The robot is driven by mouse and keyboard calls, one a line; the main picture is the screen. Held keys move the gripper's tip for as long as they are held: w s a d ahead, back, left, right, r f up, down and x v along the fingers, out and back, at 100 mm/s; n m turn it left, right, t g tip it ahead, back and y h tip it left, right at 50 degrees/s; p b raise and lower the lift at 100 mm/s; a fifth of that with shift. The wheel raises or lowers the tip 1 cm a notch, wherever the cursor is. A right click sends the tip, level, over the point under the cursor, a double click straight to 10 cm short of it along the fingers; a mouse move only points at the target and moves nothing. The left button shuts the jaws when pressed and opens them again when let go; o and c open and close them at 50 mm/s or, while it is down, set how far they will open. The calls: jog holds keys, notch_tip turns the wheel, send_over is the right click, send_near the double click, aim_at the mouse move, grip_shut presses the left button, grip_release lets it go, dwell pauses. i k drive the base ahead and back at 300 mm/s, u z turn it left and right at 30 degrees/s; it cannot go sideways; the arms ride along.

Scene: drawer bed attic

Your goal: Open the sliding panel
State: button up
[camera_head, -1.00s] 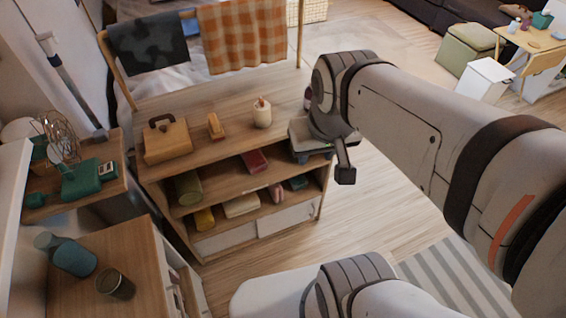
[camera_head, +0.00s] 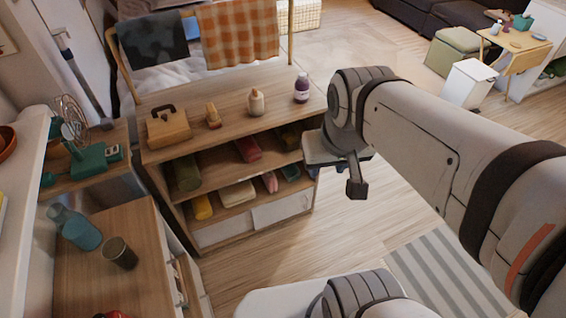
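Two white panels form the low front of the wooden shelf unit (camera_head: 200,158): a left panel (camera_head: 222,230) and a right panel (camera_head: 282,210). The right panel seems to overlap the left one slightly. I cannot tell which of them slides, and no gap shows between them. My gripper (camera_head: 345,170) is in the air to the right of the shelf unit, above and apart from the panels. Its fingers are mostly hidden by my wrist, so its opening does not show clearly. It does not appear to touch anything.
On the unit's top stand a wooden box (camera_head: 168,128), a cream bottle (camera_head: 256,102) and a purple bottle (camera_head: 302,88). A cabinet with a blue vase (camera_head: 76,228) stands at the left front. Open wooden floor (camera_head: 300,252) and a striped rug (camera_head: 440,270) lie right of the unit.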

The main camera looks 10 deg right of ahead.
aim_at(264, 216)
jog(key=i, duration=0.5)
jog(key=u, duration=1.05)
jog(key=k, duration=1.35)
jog(key=z, duration=0.6)
jog(key=i, duration=1.05)
jog(key=z, duration=0.05)
